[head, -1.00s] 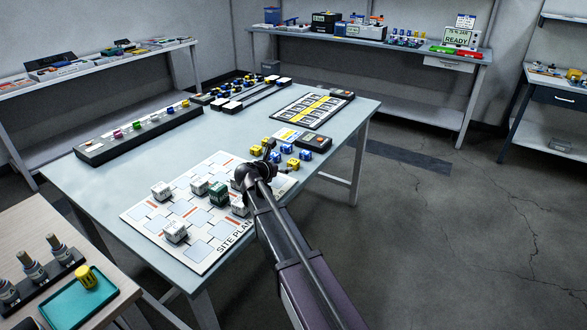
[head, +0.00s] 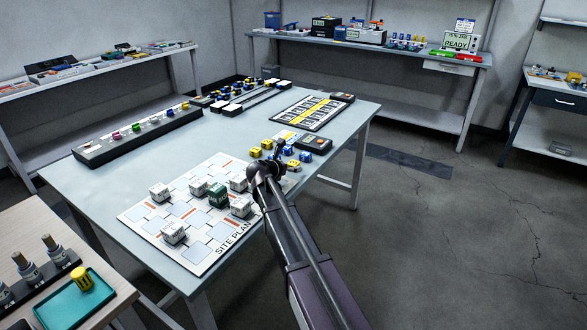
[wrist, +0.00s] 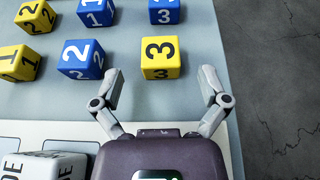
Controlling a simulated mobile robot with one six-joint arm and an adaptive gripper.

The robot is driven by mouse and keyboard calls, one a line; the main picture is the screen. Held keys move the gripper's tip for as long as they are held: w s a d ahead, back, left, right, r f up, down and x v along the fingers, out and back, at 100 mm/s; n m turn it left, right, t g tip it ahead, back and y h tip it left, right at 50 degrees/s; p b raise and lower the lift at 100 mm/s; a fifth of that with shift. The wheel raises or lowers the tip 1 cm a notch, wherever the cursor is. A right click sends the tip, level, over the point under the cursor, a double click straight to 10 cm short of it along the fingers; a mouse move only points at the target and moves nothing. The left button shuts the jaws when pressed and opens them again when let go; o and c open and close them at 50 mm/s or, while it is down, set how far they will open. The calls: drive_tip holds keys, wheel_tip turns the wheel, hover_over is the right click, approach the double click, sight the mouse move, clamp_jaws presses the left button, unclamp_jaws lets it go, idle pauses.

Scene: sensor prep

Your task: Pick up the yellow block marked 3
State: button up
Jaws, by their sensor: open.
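The yellow block marked 3 (wrist: 161,57) sits on the table in the wrist view, just ahead of the gap between my fingers. My gripper (wrist: 162,80) is open, with one finger to each side below the block, and nothing is between the fingers. In the head view my gripper (head: 280,150) is over the right part of the table, among the small blocks. The arm hides part of that group there, so I cannot clearly pick out the block marked 3.
A blue block marked 3 (wrist: 164,10) lies behind the yellow one. A blue block marked 2 (wrist: 83,59) and a yellow block marked 1 (wrist: 20,63) lie to the left. The site plan board (head: 205,253) with white blocks is nearby. The table's right edge is close.

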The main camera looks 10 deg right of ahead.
drive_tip(key=shift+b+x, duration=0.4)
drive_tip(key=shift+x, duration=0.9)
drive_tip(key=c, duration=1.1)
